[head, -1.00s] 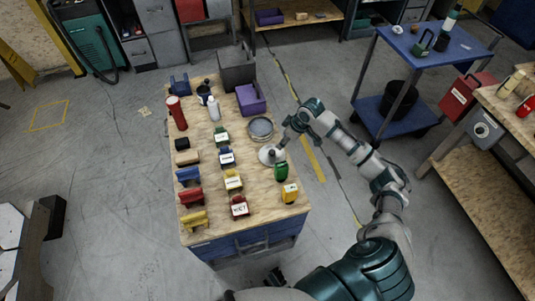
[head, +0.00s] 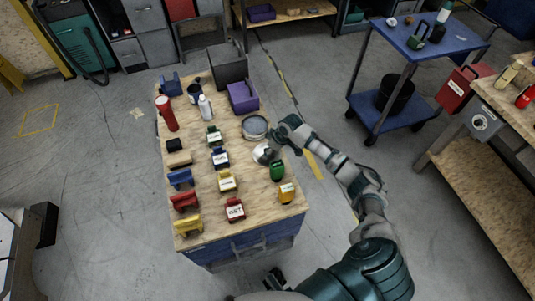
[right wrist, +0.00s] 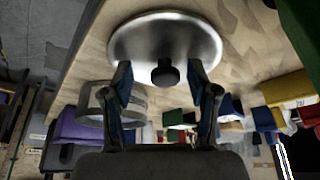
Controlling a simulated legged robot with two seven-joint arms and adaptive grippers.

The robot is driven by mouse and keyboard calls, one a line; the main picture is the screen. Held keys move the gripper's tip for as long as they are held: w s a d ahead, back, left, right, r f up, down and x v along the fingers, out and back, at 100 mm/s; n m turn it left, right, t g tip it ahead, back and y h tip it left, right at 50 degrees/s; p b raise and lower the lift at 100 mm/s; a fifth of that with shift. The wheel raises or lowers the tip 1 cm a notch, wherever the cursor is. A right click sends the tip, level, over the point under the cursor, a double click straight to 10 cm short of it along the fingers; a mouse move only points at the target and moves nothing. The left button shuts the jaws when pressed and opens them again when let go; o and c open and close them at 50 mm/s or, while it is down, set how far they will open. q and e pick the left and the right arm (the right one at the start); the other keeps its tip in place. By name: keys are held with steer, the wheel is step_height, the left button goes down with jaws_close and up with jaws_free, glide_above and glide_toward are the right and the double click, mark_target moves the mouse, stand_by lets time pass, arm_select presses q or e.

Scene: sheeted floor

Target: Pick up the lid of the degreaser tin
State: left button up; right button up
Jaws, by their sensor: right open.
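The lid is a round silvery disc with a black knob; it lies on the wooden top of the workbench (head: 205,240), near its right edge in the head view (head: 260,153). In the right wrist view the lid (right wrist: 150,38) fills the top middle, its knob (right wrist: 165,73) toward me. My right gripper (right wrist: 160,75) is open, with a finger on each side of the knob in the picture; I see no contact. In the head view my right gripper (head: 271,149) partly covers the lid. The open round tin (head: 255,127) stands just behind the lid. A dark part at the bottom edge may be my left gripper (head: 275,278); its fingers are unclear.
A green item (head: 277,171) and an orange one (head: 287,193) stand close in front of the lid. Several coloured labelled items fill the left and middle of the top. A purple bin (head: 243,97) stands behind the tin. A blue cart (head: 425,48) stands apart at right.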

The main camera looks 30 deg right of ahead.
steer(key=shift+a+r, duration=0.1)
steer(key=shift+a, duration=0.05)
steer(key=c, duration=1)
steer(key=shift+a+r, duration=0.1)
steer(key=shift+a, duration=0.2)
steer(key=shift+c, duration=0.5)
